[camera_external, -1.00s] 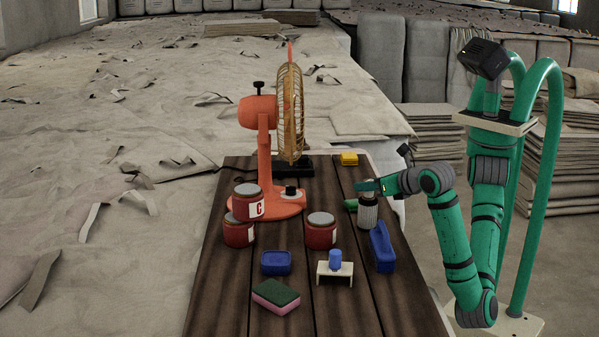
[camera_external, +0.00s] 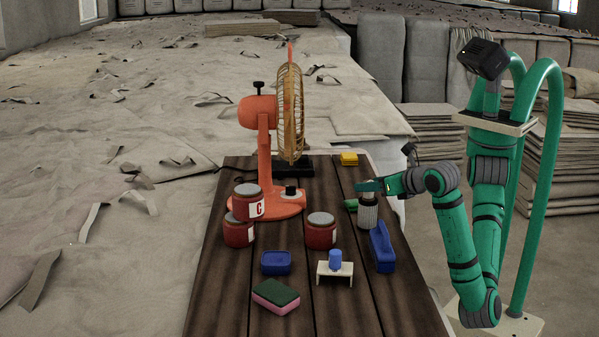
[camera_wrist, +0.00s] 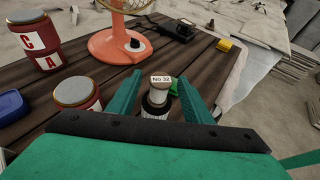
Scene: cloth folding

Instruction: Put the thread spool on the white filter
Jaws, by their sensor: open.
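The thread spool (camera_wrist: 161,82) has a tan top end labelled "No 32" and a pale body. It stands upright on top of the white filter (camera_external: 368,216), a ribbed pale cylinder with a dark upper rim, which also shows in the wrist view (camera_wrist: 154,112). My gripper (camera_wrist: 158,84) is open, with one green finger on each side of the spool and visible gaps between. In the external view my gripper is at the filter's top and mostly hides the spool. The exact contact between spool and filter is hard to make out.
A blue item (camera_external: 381,247) lies just right of the filter, and a green item (camera_external: 350,204) is at its left. Red jars (camera_external: 321,231), an orange fan (camera_external: 263,150) and a white stand with a blue piece (camera_external: 335,258) are on the table.

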